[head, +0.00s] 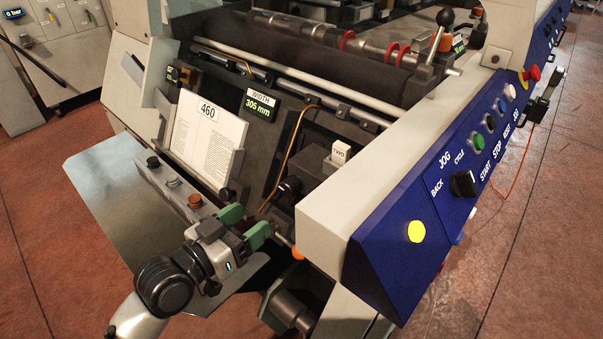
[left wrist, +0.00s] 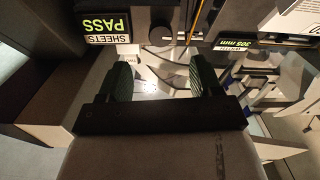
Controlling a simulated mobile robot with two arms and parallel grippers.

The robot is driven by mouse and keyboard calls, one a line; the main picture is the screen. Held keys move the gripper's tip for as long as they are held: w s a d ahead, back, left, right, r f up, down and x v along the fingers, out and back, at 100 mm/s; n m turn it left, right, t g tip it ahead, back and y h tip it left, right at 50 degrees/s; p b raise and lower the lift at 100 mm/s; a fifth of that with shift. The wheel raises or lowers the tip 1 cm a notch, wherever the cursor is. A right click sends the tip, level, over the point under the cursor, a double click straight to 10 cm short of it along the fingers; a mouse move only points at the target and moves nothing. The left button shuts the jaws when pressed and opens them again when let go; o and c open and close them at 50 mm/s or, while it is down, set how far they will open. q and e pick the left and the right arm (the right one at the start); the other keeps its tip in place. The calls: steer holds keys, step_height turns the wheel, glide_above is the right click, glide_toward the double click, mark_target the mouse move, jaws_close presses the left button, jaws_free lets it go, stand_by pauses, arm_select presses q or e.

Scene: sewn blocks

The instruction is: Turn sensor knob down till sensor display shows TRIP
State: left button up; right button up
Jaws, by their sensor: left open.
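The sensor display (left wrist: 108,26) shows in the left wrist view, upside down, and reads PASS beside the word SHEETS. A round black knob (left wrist: 162,33) with a pale mark sits beside it; in the head view it appears to be the dark knob (head: 290,189) on the machine's front. I cannot make out the display in the head view. My left gripper (head: 245,224) is open, its green fingers apart and empty. In the left wrist view the knob lies beyond the gap between the fingertips (left wrist: 164,76), not touched. My right gripper is not in view.
A WIDTH display (head: 259,103) reads 305 mm, near a white sheet (head: 206,132) marked 460. The cream rail (head: 382,168) and blue button panel (head: 433,188) stand to the right. A grey plate (head: 113,190) lies at left.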

mark_target(285, 190)
arm_select(q)
steer(key=x, duration=0.7)
steer(key=r+x, duration=0.1)
steer(key=x, duration=0.3)
steer(key=shift+w, duration=0.2)
steer(key=c, duration=0.9)
